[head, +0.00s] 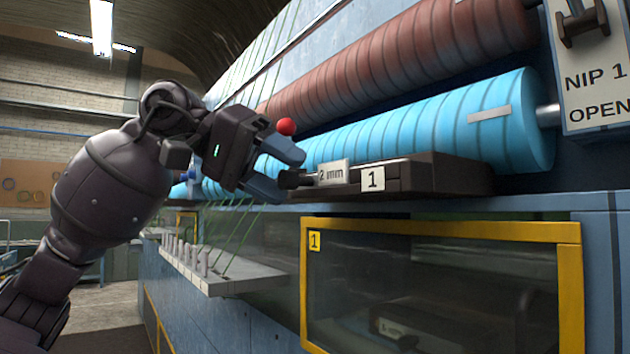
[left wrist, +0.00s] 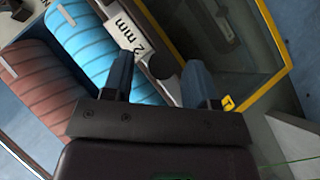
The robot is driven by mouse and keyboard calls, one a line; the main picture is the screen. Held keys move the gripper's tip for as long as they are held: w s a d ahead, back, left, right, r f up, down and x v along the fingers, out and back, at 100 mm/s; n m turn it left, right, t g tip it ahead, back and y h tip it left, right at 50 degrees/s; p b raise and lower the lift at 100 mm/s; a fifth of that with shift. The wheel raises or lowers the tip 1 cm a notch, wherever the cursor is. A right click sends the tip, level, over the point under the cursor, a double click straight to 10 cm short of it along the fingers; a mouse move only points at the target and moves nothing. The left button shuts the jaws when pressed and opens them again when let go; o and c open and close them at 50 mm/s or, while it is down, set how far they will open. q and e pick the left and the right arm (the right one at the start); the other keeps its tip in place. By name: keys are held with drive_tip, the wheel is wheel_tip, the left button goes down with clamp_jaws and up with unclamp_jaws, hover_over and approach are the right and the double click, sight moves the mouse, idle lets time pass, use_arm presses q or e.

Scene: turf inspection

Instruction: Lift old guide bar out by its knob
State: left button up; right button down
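The guide bar (head: 331,172) shows as a pale end marked "2 mm", sticking out of a dark block (head: 440,172) labelled 1, below the blue roller. A black knob (head: 295,180) is on its near end. My left gripper (head: 283,174) is at the knob, with its two blue-grey fingers apart. In the left wrist view the knob (left wrist: 165,67) lies between the finger tips, with gaps visible beside it; contact is not visible. The "2 mm" tag (left wrist: 131,36) shows beyond it. My right gripper is not in view.
A red ball (head: 286,126) shows just above the gripper. The blue roller (head: 430,125) and a red-brown roller (head: 400,60) run above the block. A yellow-framed window (head: 440,232) is below. A ledge with several pale pegs (head: 185,253) is at lower left.

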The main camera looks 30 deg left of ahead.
use_arm(q)
clamp_jaws()
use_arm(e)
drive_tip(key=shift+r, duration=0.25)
use_arm(q)
drive_tip(key=shift+r, duration=0.15)
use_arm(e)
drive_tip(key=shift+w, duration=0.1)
